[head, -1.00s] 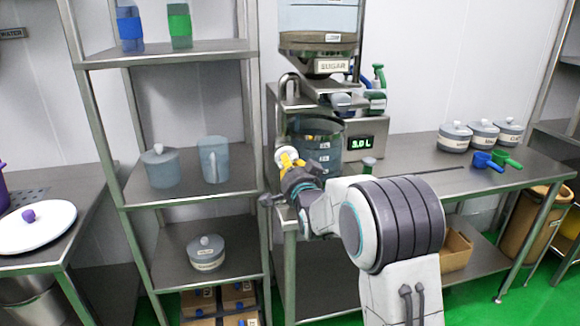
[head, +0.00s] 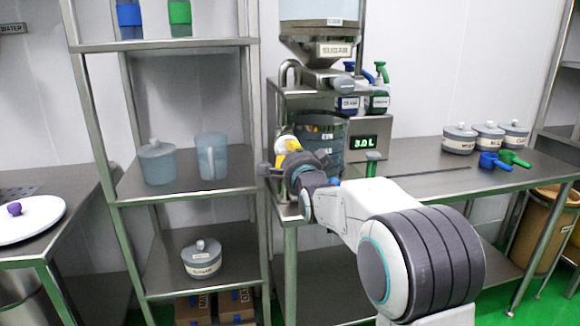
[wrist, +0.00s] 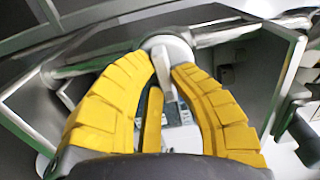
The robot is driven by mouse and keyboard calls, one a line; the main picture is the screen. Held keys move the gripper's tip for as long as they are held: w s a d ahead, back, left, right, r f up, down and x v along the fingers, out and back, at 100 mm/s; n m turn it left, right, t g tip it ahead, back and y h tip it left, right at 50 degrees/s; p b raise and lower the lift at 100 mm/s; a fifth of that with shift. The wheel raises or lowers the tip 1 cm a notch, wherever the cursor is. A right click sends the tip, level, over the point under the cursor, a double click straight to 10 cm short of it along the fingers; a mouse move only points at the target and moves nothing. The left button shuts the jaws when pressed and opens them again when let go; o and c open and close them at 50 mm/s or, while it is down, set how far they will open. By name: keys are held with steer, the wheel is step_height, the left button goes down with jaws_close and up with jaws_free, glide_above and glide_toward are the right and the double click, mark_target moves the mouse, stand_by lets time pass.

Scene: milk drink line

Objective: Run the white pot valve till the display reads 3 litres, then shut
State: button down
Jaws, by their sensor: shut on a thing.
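The white valve (wrist: 168,60) has a round hub and a pale lever, seen between my fingers in the wrist view. My gripper (head: 286,147) is shut on the lever, with yellow ribbed fingers on both sides of it. In the head view the white valve part (head: 283,143) is mostly hidden by my gripper. Beside it stands a clear bluish vessel (head: 333,145) with scale marks. The green display (head: 366,142) on a steel box reads 3.0 L. I cannot tell from the frames whether liquid is flowing.
A sugar hopper (head: 318,30) hangs above the vessel. Two pump bottles (head: 378,100) stand behind. A steel shelf rack (head: 185,190) with jugs is close on the left. Lidded pots (head: 459,138) and blue and green scoops (head: 495,163) are on the right counter.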

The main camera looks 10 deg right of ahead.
steer(key=shift+r+m+b, duration=0.1)
steer(key=shift+m+b, duration=0.2)
steer(key=shift+b, duration=0.4)
steer(key=c, duration=1.1)
jaws_free()
steer(key=s, duration=1.2)
